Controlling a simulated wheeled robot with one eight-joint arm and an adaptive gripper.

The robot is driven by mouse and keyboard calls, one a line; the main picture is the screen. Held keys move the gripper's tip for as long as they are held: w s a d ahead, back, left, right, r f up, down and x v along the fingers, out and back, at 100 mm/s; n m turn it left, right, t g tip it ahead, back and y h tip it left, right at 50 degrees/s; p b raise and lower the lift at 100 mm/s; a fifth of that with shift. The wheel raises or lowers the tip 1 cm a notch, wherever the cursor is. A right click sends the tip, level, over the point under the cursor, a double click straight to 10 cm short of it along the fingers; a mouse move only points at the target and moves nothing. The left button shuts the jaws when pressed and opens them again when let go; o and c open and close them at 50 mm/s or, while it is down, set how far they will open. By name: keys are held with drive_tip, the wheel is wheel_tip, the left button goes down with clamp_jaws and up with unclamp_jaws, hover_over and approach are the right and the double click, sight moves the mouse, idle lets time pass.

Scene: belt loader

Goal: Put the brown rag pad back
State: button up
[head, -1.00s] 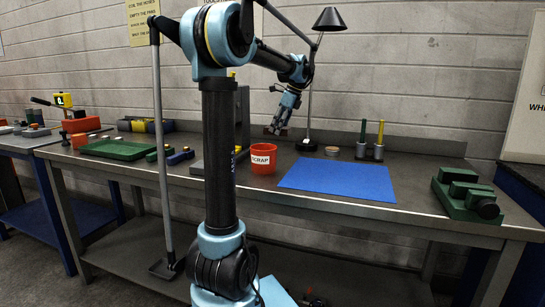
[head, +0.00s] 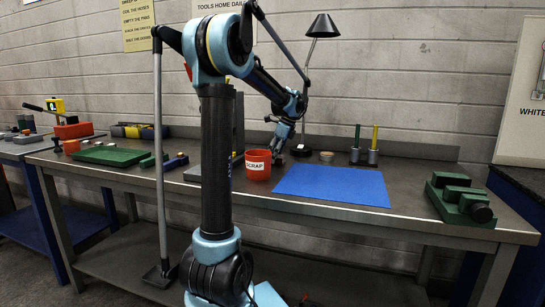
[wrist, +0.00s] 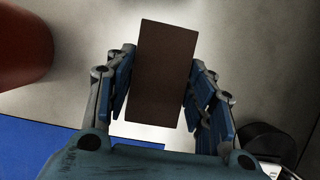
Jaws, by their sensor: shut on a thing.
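The brown rag pad (wrist: 165,75) is a dark brown rectangular block, slightly tilted in the wrist view. My gripper (wrist: 160,85) is shut on it, with blue-padded fingers against its two long sides. In the head view my gripper (head: 277,149) points down just above the workbench (head: 415,179), behind the red scrap bin and left of the lamp base. The pad is too small and dark there to make out clearly. I cannot tell whether it touches the bench.
The red scrap bin (head: 258,166) stands close to my gripper, with the blue mat (head: 332,185) in front. The lamp base (head: 301,150) is just to the right. Two holders with a green (head: 357,134) and a yellow stick (head: 375,136) stand farther right. A green vise (head: 462,197) sits at the right end.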

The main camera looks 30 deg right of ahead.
drive_tip(key=o, duration=1)
drive_tip(key=shift+f, duration=0.1)
drive_tip(key=v, duration=1.2)
